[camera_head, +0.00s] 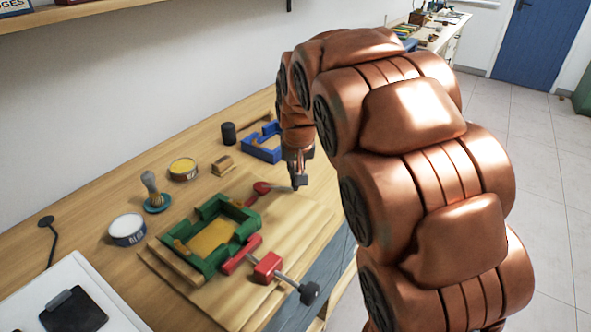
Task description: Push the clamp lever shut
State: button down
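A green corner-block frame (212,236) lies on a wooden board (300,222) on the workbench, with a tan panel inside it. A red clamp (265,266) sits at the frame's near right side; its rod runs right to a dark knob (309,293). A second red part with a grey rod (263,188), perhaps the clamp lever, lies beyond the frame's far corner. My gripper (299,182) points down just right of that rod's end; I cannot tell whether they touch. Its fingers are too small to tell if open or shut.
A blue corner frame (262,148), a black cylinder (228,133), a yellow tin (183,169), a brush (152,190) and a white tin (128,230) stand left of and behind the board. My arm covers the right side of the view.

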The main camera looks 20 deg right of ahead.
jog(key=v, duration=1.2)
jog(key=shift+s, duration=0.15)
jog(key=s+a+f+n+g+p, duration=0.1)
jog(key=s+f+g+p, duration=0.1)
jog(key=s, duration=0.9)
jog(key=s+a+f+g+p, duration=0.1)
jog(key=s+p, duration=0.2)
jog(key=s, duration=0.8)
jog(key=s+a+f+n+g+p, duration=0.1)
jog(key=s+a+f+g+p, duration=0.1)
jog(key=s, duration=0.9)
jog(key=shift+f+n+g+y+p, duration=0.3)
jog(key=shift+y+p, duration=0.1)
jog(key=shift+p, duration=0.25)
